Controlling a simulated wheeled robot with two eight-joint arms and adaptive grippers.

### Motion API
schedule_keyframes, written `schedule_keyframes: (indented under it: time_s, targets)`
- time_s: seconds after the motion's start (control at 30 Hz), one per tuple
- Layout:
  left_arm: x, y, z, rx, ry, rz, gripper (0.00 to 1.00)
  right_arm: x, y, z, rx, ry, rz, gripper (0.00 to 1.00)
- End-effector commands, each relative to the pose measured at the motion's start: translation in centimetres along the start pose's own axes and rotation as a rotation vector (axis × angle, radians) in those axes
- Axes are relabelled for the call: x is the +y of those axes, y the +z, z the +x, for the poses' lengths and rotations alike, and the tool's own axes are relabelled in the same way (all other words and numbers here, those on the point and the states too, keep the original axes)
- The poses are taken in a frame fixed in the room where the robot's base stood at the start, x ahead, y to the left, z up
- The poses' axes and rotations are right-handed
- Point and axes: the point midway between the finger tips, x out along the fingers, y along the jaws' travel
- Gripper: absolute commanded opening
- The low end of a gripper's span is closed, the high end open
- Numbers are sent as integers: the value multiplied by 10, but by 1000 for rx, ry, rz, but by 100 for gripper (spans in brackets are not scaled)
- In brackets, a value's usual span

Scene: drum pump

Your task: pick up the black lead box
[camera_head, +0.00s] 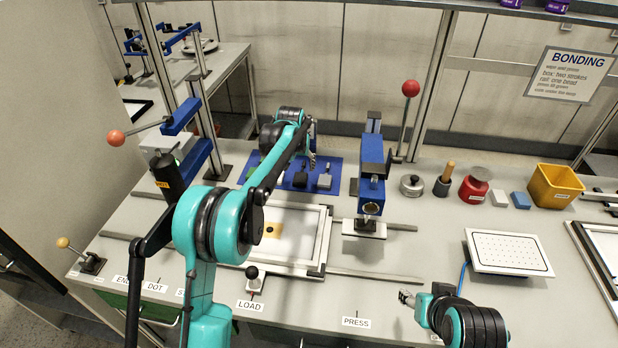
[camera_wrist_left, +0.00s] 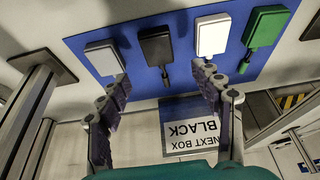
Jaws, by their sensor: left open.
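The black lead box (camera_wrist_left: 156,45) lies on the blue mat (camera_wrist_left: 185,75) in the left wrist view, its dark lead pointing towards me. My left gripper (camera_wrist_left: 161,76) is open and empty, with one finger to each side of the black box's lead in the picture; the fingers look short of the box body. In the head view the black box (camera_head: 300,180) sits on the mat, just below my left gripper (camera_head: 312,160). My right gripper (camera_head: 405,297) is above the front of the bench, its jaws too small to judge.
A green box (camera_wrist_left: 265,27) lies at the mat's right end. A card (camera_wrist_left: 190,125) reads "NEXT BOX BLACK". In the head view a blue press (camera_head: 372,165) stands right of the mat, and a white-framed tray (camera_head: 300,240) lies in front.

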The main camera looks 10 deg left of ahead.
Motion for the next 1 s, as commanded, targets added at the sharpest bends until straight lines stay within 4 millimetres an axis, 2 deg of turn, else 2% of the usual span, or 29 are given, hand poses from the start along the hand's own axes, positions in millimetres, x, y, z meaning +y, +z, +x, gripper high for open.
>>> schedule_keyframes:
  time_s: [0.1,0.33,0.53,0.63,0.8,0.83,1.0]
  targets:
    - [0,1,16,0,0,0,66,0,4,5,0,0,0,50]
    - [1,2,38,0,0,0,66,0,11,15,0,0,0,50]
    - [3,3,70,0,0,0,66,0,21,29,0,0,0,50]
    - [3,2,76,1,0,0,66,0,22,31,0,0,0,50]
    - [3,2,75,1,0,0,66,0,21,30,0,0,0,50]
    - [3,2,74,1,0,0,63,0,21,29,0,0,0,50]
    - [3,2,74,1,0,0,18,0,21,30,0,0,0,50]
